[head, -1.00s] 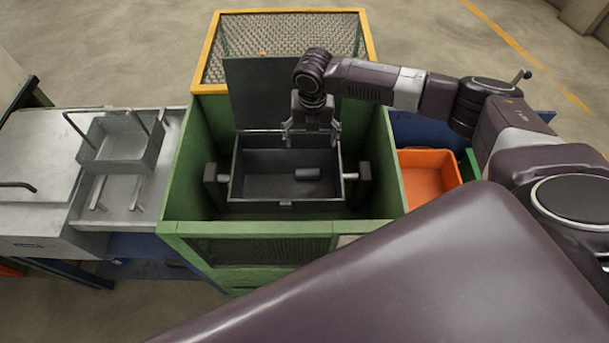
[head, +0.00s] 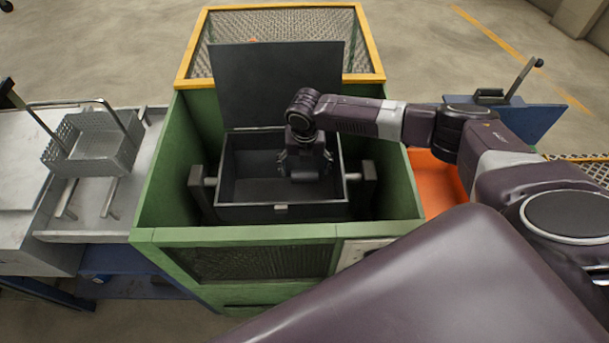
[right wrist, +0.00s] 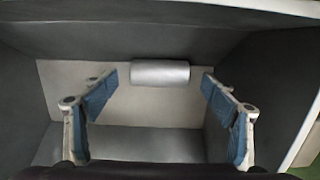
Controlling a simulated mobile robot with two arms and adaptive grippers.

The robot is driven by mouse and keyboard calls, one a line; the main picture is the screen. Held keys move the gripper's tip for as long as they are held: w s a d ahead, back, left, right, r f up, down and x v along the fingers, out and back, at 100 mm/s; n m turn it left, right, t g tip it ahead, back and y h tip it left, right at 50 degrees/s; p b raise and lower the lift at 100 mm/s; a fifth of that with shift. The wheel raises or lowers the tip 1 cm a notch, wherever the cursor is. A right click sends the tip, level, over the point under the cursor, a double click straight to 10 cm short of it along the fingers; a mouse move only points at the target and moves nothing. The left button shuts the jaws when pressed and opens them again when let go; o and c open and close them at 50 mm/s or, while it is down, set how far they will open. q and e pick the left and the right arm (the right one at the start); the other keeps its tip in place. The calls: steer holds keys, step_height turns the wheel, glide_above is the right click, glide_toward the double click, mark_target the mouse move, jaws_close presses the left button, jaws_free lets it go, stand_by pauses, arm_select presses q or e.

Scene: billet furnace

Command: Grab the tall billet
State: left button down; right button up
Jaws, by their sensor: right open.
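A grey cylindrical billet (right wrist: 160,73) lies on its side on the floor of a dark open box (head: 282,211). It shows in the right wrist view; in the head view my gripper and wrist hide it. My right gripper (head: 304,172) points down inside the box, toward its right half. Its two blue-padded fingers (right wrist: 158,88) are spread wide and empty. In the right wrist view the billet appears between and slightly beyond the fingertips, apart from both. My left gripper is not in view.
The box sits inside a green housing (head: 160,190), with its dark lid (head: 276,85) raised behind. Box walls stand close around my gripper. A perforated metal basket (head: 98,148) is on the left bench. An orange bin (head: 437,190) is to the right, partly under my arm.

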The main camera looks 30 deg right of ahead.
mark_target(304, 172)
step_height(304, 172, down, 3)
steer(key=shift+w+f, duration=0.1)
steer(key=shift+f, duration=0.05)
steer(key=shift+c, duration=0.2)
steer(key=c, duration=2)
steer(key=shift+w, duration=0.1)
